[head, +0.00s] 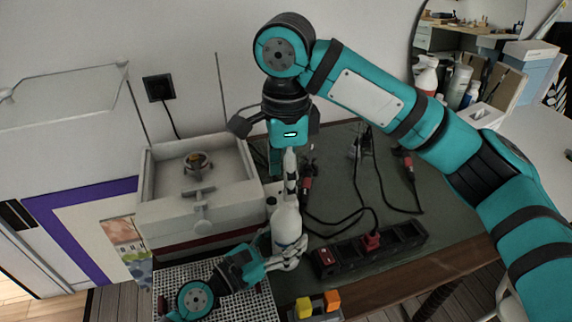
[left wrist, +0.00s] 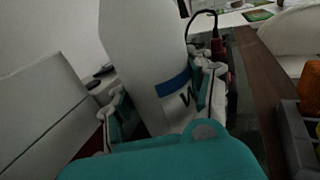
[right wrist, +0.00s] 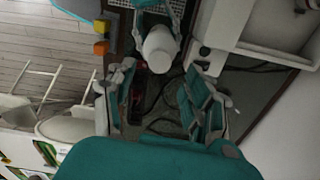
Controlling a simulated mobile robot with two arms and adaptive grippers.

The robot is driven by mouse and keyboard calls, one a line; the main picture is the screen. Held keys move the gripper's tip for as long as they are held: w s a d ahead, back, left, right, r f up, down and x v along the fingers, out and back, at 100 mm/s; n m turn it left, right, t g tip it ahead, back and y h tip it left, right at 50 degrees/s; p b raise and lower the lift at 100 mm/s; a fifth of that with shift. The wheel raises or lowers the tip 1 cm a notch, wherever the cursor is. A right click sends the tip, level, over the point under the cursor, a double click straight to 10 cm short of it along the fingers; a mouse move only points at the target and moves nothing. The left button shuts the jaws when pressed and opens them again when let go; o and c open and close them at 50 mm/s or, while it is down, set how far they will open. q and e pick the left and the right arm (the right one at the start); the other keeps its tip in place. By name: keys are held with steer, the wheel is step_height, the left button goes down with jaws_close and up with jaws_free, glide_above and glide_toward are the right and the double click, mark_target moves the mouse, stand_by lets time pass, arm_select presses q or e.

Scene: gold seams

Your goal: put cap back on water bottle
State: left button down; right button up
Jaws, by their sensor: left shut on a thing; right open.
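The white water bottle (head: 286,224) stands roughly upright in the head view. My left gripper (head: 286,257) is shut around its lower part. In the left wrist view the bottle (left wrist: 146,55), with a blue band and a dark letter, sits between the fingers of that gripper (left wrist: 165,110). My right gripper (head: 291,172) is above the bottle, pointing down. In the right wrist view that gripper (right wrist: 163,92) has its fingers apart with nothing between them. The bottle's rounded white top (right wrist: 160,47) lies just beyond the fingertips. I cannot make out a separate cap.
A pale box-shaped machine (head: 200,205) stands left of the bottle. A black power strip (head: 372,248) with cables lies to the right on the green mat (head: 345,190). Orange and yellow blocks (head: 316,304) sit at the front, near a white perforated tray (head: 190,272).

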steer(key=n, duration=0.7)
steer(key=shift+r, duration=0.25)
steer(key=n, duration=0.5)
steer(key=shift+r, duration=0.15)
steer(key=n, duration=1)
steer(key=shift+r, duration=0.3)
steer(key=n, duration=0.7)
steer(key=shift+r+n, duration=0.2)
steer(key=shift+n, duration=0.2)
steer(key=n, duration=0.4)
steer(key=shift+r+n, duration=0.2)
steer(key=shift+n, duration=0.2)
steer(key=n, duration=0.5)
steer(key=shift+r, duration=0.1)
steer(key=n, duration=0.5)
steer(key=shift+r, duration=0.2)
steer(key=n, duration=0.6)
steer(key=shift+d+r, duration=0.1)
steer(key=shift+r, duration=0.05)
